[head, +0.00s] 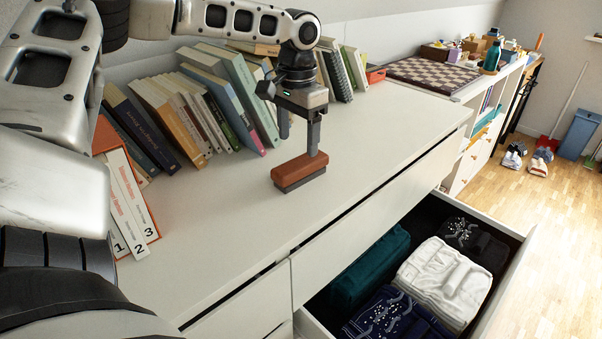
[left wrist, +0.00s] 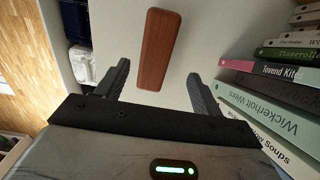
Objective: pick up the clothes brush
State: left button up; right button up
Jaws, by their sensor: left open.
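The clothes brush (head: 300,171) is a brown wooden block with a dark underside, lying on the white dresser top in the head view. In the left wrist view the brush (left wrist: 158,50) lies beyond the fingertips, in line with the gap between them. My left gripper (head: 302,139) is open and points down, its fingers above and close to the brush. In the left wrist view the left gripper (left wrist: 157,72) shows its two dark fingers spread apart with nothing between them. In the head view one finger overlaps the brush; I cannot tell whether it touches. My right gripper is not in view.
A row of leaning books (head: 185,108) stands behind and left of the brush on the dresser top (head: 390,125). An open drawer (head: 511,273) with folded clothes is below at the front right. A checkered board (head: 432,72) lies at the back. The top right of the brush is clear.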

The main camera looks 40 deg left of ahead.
aim_at(301, 161)
pick_arm(q)
jog(key=f, duration=0.4)
jog(key=f+b, duration=0.1)
jog(key=f, duration=0.1)
jog(key=shift+d, duration=0.4)
jog(key=shift+f, duration=0.4)
jog(key=c, duration=1.1)
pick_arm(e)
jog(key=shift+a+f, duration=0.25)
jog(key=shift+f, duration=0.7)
